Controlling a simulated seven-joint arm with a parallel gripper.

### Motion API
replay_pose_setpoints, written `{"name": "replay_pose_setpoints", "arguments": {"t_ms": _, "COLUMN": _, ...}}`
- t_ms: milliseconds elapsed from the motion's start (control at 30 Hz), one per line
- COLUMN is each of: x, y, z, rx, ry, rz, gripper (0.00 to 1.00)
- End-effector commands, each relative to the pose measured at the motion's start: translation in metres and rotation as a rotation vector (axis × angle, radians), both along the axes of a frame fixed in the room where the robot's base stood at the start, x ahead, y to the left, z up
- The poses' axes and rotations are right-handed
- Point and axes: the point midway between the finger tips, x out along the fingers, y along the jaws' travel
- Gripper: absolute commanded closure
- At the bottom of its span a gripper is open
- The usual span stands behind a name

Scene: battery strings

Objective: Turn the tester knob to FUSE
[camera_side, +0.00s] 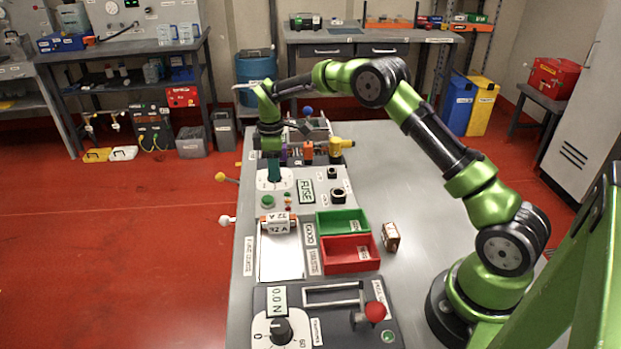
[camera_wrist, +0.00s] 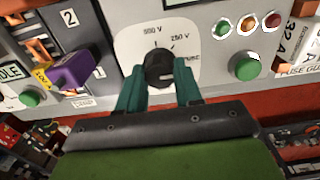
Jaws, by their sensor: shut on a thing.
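The tester knob (camera_wrist: 158,69) is a dark round knob on a white dial plate (camera_wrist: 130,48) in the wrist view. Labels for volt settings, one reading 250 V, stand above it, and a partly hidden FUSE label is at its right. My gripper (camera_wrist: 160,84) has its two teal fingers on either side of the knob, shut on it. In the side view my gripper (camera_side: 273,176) points down onto the dial and hides the knob. The tester display (camera_side: 306,190) beside it reads FUSE. The knob's pointer is not clear to me.
A green button (camera_wrist: 245,66) and small lamps sit right of the dial. A purple-handled lever (camera_wrist: 73,70) is close on the left. In the side view, green (camera_side: 343,215) and red trays (camera_side: 350,262) and a small brown box (camera_side: 390,236) stand nearer the camera.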

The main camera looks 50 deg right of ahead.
Motion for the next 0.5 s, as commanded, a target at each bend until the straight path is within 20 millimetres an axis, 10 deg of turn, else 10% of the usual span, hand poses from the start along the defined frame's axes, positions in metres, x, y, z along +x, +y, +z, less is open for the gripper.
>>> {"name": "replay_pose_setpoints", "arguments": {"t_ms": 100, "x": 0.001, "y": 0.0023, "z": 0.002, "rx": 0.004, "ry": -0.004, "rz": -0.001, "gripper": 0.9}}
{"name": "replay_pose_setpoints", "arguments": {"t_ms": 133, "x": 0.001, "y": 0.0023, "z": 0.002, "rx": 0.004, "ry": -0.004, "rz": -0.001, "gripper": 0.63}}
{"name": "replay_pose_setpoints", "arguments": {"t_ms": 267, "x": 0.0008, "y": 0.0018, "z": 0.0014, "rx": 0.003, "ry": -0.003, "rz": -0.002, "gripper": 0.43}}
{"name": "replay_pose_setpoints", "arguments": {"t_ms": 500, "x": 0.0003, "y": 0.0008, "z": 0.0006, "rx": 0.001, "ry": -0.001, "rz": -0.003, "gripper": 0.43}}
